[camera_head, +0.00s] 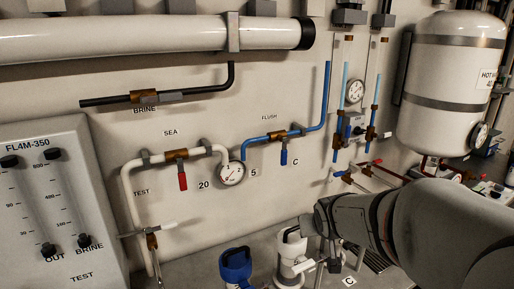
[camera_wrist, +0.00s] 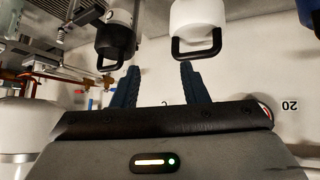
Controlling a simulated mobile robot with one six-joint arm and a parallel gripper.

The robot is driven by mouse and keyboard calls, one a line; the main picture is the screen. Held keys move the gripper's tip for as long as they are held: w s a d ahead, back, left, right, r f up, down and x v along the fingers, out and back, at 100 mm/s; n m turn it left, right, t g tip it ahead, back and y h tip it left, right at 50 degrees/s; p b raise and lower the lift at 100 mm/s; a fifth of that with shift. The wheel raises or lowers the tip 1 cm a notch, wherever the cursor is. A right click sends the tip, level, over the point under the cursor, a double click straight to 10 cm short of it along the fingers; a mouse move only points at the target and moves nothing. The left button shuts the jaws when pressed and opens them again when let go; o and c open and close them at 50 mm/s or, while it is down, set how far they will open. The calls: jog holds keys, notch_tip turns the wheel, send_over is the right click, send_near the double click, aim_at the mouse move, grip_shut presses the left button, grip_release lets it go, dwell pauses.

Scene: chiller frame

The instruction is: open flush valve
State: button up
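The flush valve (camera_head: 277,136) sits on a blue pipe on the wall under the label FLUSH, in the middle of the head view. Its blue handle (camera_head: 284,156) hangs straight down, across the pipe's run. My gripper is at the end of my arm, which reaches in from the right, below and to the right of the valve; the fingers cannot be made out there. In the wrist view my gripper (camera_wrist: 159,86) has two dark blue fingers spread apart with nothing between them. I cannot make out the flush valve in the wrist view.
Left of the valve are a round gauge (camera_head: 231,173) and the SEA valve's red handle (camera_head: 182,181). A blue canister (camera_head: 236,265) and a white canister (camera_head: 290,243) stand below. A white tank (camera_head: 455,85) is at the right. The wall around the blue handle is clear.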

jog(key=w+r+n+t+y+p, duration=0.1)
jog(key=w+r+t+y+p, duration=0.25)
jog(key=w, duration=0.75)
jog(key=n+t+y+p, duration=0.2)
jog(key=n+t+y, duration=0.1)
jog(key=t, duration=0.1)
send_near(285, 157)
jog(key=w+f, duration=0.2)
jog(key=w, duration=0.2)
jog(key=shift+w+a+r+t+y+p, duration=0.2)
jog(key=shift+a+r+t+y+p, duration=0.25)
jog(key=shift+y, duration=0.4)
jog(key=p+x, duration=0.2)
jog(key=x, duration=0.5)
jog(key=shift+w+a, duration=0.15)
jog(key=shift+w, duration=0.1)
jog(key=shift+c, duration=0.3)
grip_shut()
